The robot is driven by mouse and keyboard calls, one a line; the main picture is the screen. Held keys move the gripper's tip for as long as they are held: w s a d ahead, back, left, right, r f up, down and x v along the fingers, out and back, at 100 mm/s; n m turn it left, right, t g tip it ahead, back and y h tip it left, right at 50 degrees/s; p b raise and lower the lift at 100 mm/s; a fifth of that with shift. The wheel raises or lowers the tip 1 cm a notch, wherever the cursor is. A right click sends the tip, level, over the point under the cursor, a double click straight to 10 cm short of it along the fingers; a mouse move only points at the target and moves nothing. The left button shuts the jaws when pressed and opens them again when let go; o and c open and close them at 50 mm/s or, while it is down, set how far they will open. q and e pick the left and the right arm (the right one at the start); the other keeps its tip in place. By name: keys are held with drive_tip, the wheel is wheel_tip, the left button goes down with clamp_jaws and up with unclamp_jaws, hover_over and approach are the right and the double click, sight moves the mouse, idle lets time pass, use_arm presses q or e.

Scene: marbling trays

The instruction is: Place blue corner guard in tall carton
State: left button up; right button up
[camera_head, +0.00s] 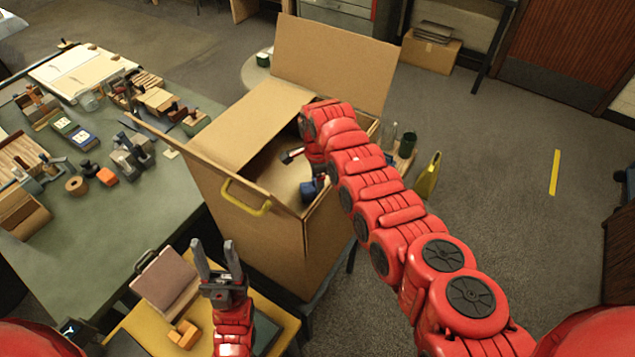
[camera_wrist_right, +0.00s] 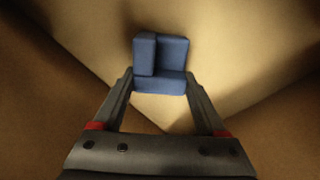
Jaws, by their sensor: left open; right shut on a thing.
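The tall carton (camera_head: 240,225) stands open in the middle of the head view, with its flaps spread and a yellow handle on its front. My right arm reaches over its right side, and my right gripper (camera_head: 315,175) is inside the opening. It is shut on the blue corner guard (camera_wrist_right: 160,68), an L-shaped block held between the fingertips in the right wrist view. The guard also shows partly in the head view (camera_head: 308,190). Brown cardboard surrounds it; I cannot tell whether it touches the carton floor. My left gripper (camera_head: 218,258) is open and empty, in front of the carton.
A green table (camera_head: 120,218) at left holds many small blocks and tools. A green cup (camera_head: 408,144) stands right of the carton.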

drive_tip(key=o, duration=1.3)
drive_tip(key=shift+f, duration=0.1)
drive_tip(key=shift+c, duration=0.2)
drive_tip(key=shift+r, duration=0.65)
wheel_tip(320, 180, up, 5)
drive_tip(key=shift+w+f+b, duration=0.1)
drive_tip(key=shift+b, duration=1)
wheel_tip(320, 180, up, 6)
